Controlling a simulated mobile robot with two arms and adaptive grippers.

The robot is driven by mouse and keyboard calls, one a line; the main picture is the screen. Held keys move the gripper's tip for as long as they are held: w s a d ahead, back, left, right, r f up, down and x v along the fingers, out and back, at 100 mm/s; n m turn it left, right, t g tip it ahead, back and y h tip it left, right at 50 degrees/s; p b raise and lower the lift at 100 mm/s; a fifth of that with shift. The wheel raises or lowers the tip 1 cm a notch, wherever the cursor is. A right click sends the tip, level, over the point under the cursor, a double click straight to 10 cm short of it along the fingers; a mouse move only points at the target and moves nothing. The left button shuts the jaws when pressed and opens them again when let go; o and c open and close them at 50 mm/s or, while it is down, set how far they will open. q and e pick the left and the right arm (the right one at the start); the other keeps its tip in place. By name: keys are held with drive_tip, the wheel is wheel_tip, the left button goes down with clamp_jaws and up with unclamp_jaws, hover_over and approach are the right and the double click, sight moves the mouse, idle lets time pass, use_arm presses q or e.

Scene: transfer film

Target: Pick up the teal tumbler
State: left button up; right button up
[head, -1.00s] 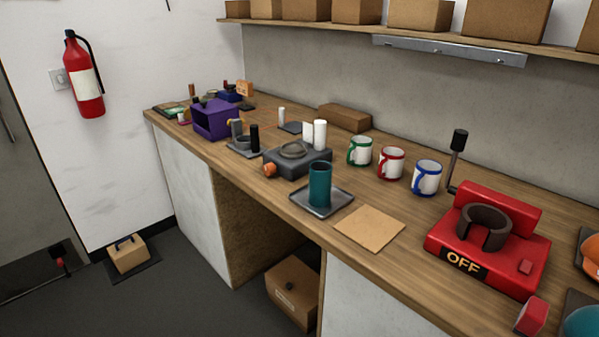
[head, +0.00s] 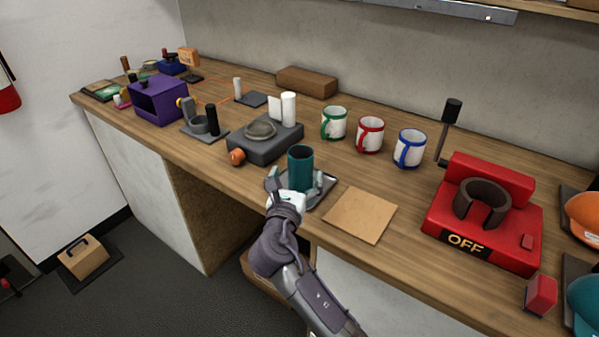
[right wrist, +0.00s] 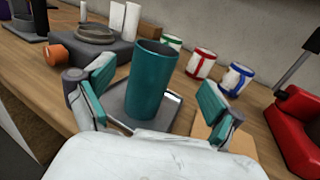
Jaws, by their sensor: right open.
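The teal tumbler (head: 300,168) stands upright on a dark square tray (head: 324,196) near the counter's front edge. It also shows in the right wrist view (right wrist: 150,82), with the tray (right wrist: 120,93) under it. My right gripper (head: 296,184) is open at the tumbler's near side. In the right wrist view, its two teal-padded fingers (right wrist: 156,98) are spread to the left and right of the tumbler, with visible gaps on both sides. The gripper hides the tumbler's lower part in the head view. My left gripper is not in view.
A dark burner-like device (head: 262,142) with an orange knob stands behind left. White mugs with green (head: 334,123), red (head: 370,135) and blue (head: 409,149) trim stand behind right. A tan square (head: 360,214) lies right of the tray. A red press (head: 484,220) marked OFF stands farther right.

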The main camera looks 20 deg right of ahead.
sight(303, 151)
drive_tip(key=x, duration=0.2)
drive_tip(key=shift+w+d+f, duration=0.1)
drive_tip(key=shift+w+f, duration=0.1)
drive_tip(key=shift+w, duration=0.15)
drive_tip(key=shift+w+d+r, duration=0.1)
drive_tip(key=shift+w+d, duration=0.1)
drive_tip(key=shift+w, duration=0.35)
drive_tip(key=x, duration=0.3)
drive_tip(key=shift+w+p, duration=0.3)
drive_tip(key=shift+p, duration=0.1)
drive_tip(key=shift+w+d, duration=0.25)
drive_tip(key=shift+w, duration=0.15)
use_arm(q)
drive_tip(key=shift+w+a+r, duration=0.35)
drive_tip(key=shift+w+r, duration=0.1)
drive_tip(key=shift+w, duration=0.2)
use_arm(e)
drive_tip(key=shift+s, duration=0.1)
drive_tip(key=shift+c, duration=1.4)
drive_tip(key=c, duration=1.3)
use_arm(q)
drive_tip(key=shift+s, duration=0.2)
use_arm(e)
clamp_jaws()
